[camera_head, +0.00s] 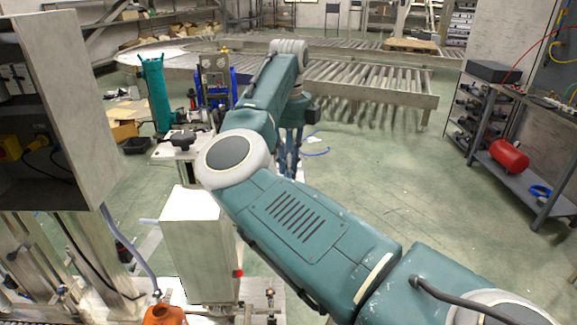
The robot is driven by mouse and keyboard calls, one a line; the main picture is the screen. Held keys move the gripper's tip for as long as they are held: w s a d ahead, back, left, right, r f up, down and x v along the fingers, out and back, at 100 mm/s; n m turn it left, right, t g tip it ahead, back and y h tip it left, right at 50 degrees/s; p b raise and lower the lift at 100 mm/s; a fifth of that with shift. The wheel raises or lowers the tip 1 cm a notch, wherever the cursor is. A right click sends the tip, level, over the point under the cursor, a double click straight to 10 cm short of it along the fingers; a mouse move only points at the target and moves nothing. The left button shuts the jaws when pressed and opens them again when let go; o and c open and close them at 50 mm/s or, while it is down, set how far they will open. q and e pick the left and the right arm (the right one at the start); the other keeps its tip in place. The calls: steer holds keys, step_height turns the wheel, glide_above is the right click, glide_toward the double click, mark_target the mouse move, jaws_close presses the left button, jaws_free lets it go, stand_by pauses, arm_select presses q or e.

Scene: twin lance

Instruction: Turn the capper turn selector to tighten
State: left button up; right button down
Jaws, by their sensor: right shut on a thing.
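My right arm comes in from the lower right, bends at a round elbow joint and reaches up to a wrist at the top middle. My right gripper (289,160) hangs below that wrist, partly hidden behind the forearm. Its fingers are close together; what is between them is too small and covered to make out. A pale metal machine box (196,245) stands left of the elbow, with a red button (238,272) low on its right edge. I cannot pick out the capper turn selector. My left gripper does not show.
A black knob (183,140) tops a metal stand left of the elbow. A grey cabinet (65,110) stands at the left. An orange object (164,314) is at the bottom. A roller conveyor (370,85) crosses the back. A shelf with a red tank (508,156) stands right. The green floor between is open.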

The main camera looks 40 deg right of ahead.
steer(key=c, duration=1.7)
jaws_free()
step_height(320, 180, up, 12)
steer(key=shift+r, duration=0.1)
